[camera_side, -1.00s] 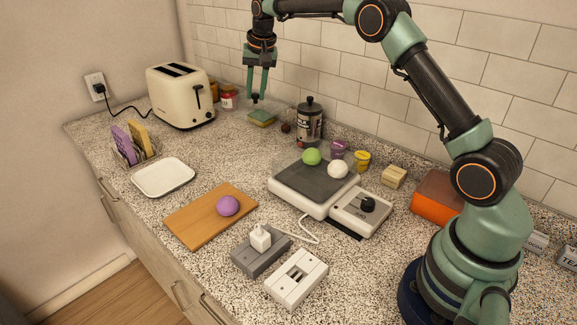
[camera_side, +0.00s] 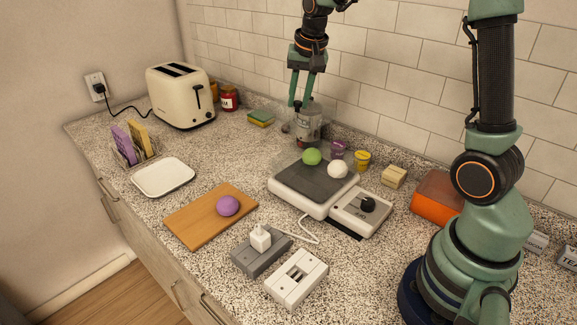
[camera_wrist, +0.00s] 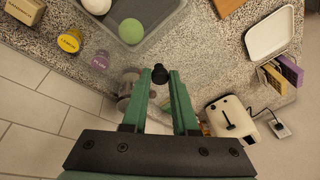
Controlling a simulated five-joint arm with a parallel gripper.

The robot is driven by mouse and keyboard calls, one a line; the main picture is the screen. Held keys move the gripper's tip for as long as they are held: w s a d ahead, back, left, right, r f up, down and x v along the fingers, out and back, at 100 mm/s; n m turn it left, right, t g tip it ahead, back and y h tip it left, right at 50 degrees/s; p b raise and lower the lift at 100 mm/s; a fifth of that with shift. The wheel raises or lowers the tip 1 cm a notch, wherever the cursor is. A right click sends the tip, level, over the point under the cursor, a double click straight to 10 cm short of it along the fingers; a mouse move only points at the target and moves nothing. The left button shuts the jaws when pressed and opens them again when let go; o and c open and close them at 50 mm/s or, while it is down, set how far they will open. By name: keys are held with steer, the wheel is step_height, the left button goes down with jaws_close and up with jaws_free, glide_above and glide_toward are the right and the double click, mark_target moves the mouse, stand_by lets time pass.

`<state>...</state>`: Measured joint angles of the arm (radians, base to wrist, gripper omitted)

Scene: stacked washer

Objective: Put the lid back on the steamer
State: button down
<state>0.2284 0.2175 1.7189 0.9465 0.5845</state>
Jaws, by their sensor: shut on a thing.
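The steamer (camera_side: 283,179) is a pale grey base with a clear, see-through tray on top. A green ball (camera_side: 312,157) and a white ball (camera_side: 337,169) are in it; the tray also shows at the top of the wrist view (camera_wrist: 125,38). The lid is apart from the steamer.
The canister (camera_side: 303,138) stands near the wall behind the steamer. Purple and yellow (camera_side: 361,160) cups stand right of it. A control box with a black knob (camera_side: 368,203) is at the steamer's front right. A toaster (camera_side: 180,97) and board (camera_side: 190,220) are left.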

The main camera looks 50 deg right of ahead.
mark_target(318, 121)
steer(key=s, duration=0.2)
steer(key=s+f, duration=0.1)
steer(key=s, duration=0.3)
steer(key=shift+a+f, duration=0.25)
steer(key=shift+f, duration=0.15)
steer(key=shift+s+f, duration=0.25)
steer(key=shift+s, duration=0.15)
step_height(318, 121, down, 6)
steer(key=shift+f, duration=0.1)
stand_by(0.5)
steer(key=shift+s+f, duration=0.1)
steer(key=shift+f, duration=0.15)
stand_by(1.4)
steer(key=c, duration=0.6)
jaws_free()
